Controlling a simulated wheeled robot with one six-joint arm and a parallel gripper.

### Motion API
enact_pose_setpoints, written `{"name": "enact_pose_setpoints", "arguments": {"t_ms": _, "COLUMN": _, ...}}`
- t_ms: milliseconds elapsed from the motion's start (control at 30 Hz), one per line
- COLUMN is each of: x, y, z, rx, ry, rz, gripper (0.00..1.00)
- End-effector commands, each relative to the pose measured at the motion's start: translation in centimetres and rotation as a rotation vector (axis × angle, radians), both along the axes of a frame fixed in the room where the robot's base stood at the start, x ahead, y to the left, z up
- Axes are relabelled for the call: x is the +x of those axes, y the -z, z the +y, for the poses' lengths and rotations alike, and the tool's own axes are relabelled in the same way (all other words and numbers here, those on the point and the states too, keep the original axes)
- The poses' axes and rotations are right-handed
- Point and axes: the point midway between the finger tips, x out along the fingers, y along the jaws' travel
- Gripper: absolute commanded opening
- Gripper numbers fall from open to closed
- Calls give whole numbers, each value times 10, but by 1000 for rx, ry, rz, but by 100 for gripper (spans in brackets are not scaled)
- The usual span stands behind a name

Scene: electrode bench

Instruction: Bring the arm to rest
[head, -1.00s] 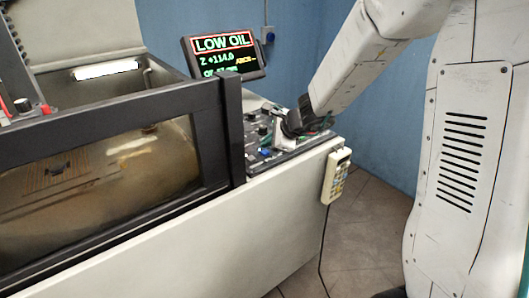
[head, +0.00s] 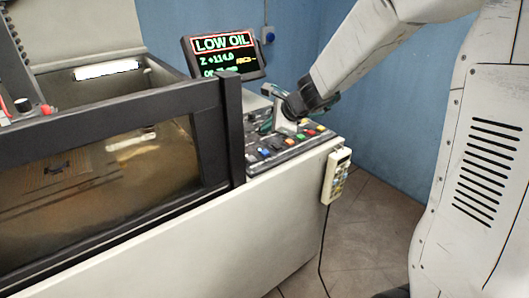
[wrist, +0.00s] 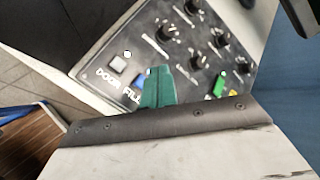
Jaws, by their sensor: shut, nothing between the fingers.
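My gripper (head: 268,124) is over the control panel (head: 292,142) at the end of the machine bench in the head view. Its teal fingertips also show in the wrist view (wrist: 158,87), closed together with nothing between them. In that view they appear in front of a blue button (wrist: 139,80) labelled FILL and partly hide it. Whether the fingertips touch the panel cannot be told.
A monitor (head: 224,54) reading LOW OIL stands behind the panel. The windowed tank (head: 80,175) fills the left. A pendant (head: 335,175) hangs on the bench's right end, its cable reaching the floor. Open floor (head: 370,235) lies right of the bench.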

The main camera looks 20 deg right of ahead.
Motion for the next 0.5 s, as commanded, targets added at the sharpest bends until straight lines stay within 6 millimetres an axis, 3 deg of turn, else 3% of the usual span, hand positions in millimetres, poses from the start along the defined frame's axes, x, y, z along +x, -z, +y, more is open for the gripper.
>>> {"name": "enact_pose_setpoints", "arguments": {"t_ms": 500, "x": -2, "y": 0, "z": 3, "rx": -12, "ry": -41, "rz": -8, "gripper": 0}}
